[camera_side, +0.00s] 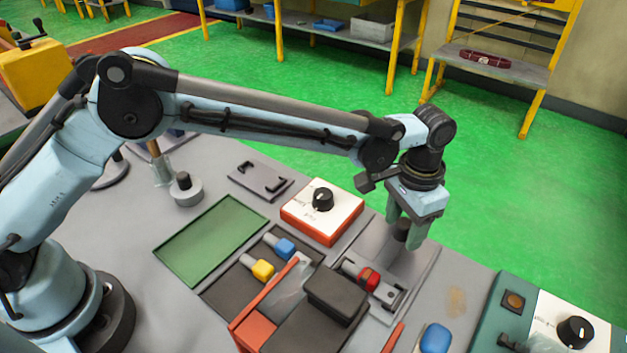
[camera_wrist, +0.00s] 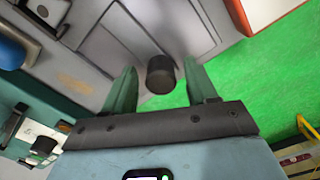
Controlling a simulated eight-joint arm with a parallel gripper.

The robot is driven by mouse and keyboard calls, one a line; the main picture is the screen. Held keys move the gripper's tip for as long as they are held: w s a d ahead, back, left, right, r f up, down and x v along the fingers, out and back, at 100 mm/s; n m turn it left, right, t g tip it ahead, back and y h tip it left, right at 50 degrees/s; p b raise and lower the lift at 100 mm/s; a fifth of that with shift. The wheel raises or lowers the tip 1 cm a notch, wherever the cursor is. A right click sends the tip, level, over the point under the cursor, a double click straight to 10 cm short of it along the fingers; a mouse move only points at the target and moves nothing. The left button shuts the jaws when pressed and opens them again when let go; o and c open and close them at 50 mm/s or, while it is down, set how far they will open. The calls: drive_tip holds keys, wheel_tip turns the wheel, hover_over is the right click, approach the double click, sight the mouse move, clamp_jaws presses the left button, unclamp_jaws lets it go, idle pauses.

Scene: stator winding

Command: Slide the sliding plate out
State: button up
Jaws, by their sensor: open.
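The sliding plate appears to be the flat grey plate (camera_side: 372,243) at the bench's far edge in the side view; it also shows in the wrist view (camera_wrist: 165,28). A dark round knob (camera_side: 401,231) stands at its edge. My gripper (camera_side: 408,236) points down over the knob with its green fingers apart. In the wrist view, the knob (camera_wrist: 161,76) sits between the two fingertips (camera_wrist: 161,88), with a gap on each side. The fingers partly hide the knob in the side view. I cannot tell how far the plate is in its slot.
A red-and-white box with a black dial (camera_side: 322,208) stands left of my gripper. A red part in a grey holder (camera_side: 368,279) and a dark block (camera_side: 336,293) lie nearer the camera. A teal control panel (camera_side: 560,320) is at the right. Green floor lies beyond the bench edge.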

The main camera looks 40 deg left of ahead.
drive_tip(key=shift+r, duration=2.95)
drive_tip(key=shift+a+r, duration=0.1)
drive_tip(key=s+a+r+n+t+h, duration=0.15)
drive_tip(key=a+r, duration=0.25)
drive_tip(key=a, duration=0.4)
drive_tip(key=s+a+r+n+t+y, duration=0.1)
drive_tip(key=s+a+r+t, duration=0.1)
drive_tip(key=a+r, duration=0.45)
drive_tip(key=s+a+f+n+t, duration=0.1)
drive_tip(key=s+a+f+t, duration=0.1)
drive_tip(key=s+a, duration=0.4)
drive_tip(key=s+a+f+n+t, duration=0.1)
drive_tip(key=s+a+f+n, duration=0.1)
drive_tip(key=s+a, duration=0.4)
drive_tip(key=a+f, duration=0.1)
drive_tip(key=a, duration=0.2)
drive_tip(key=shift+a+t, duration=0.15)
drive_tip(key=shift+t, duration=0.2)
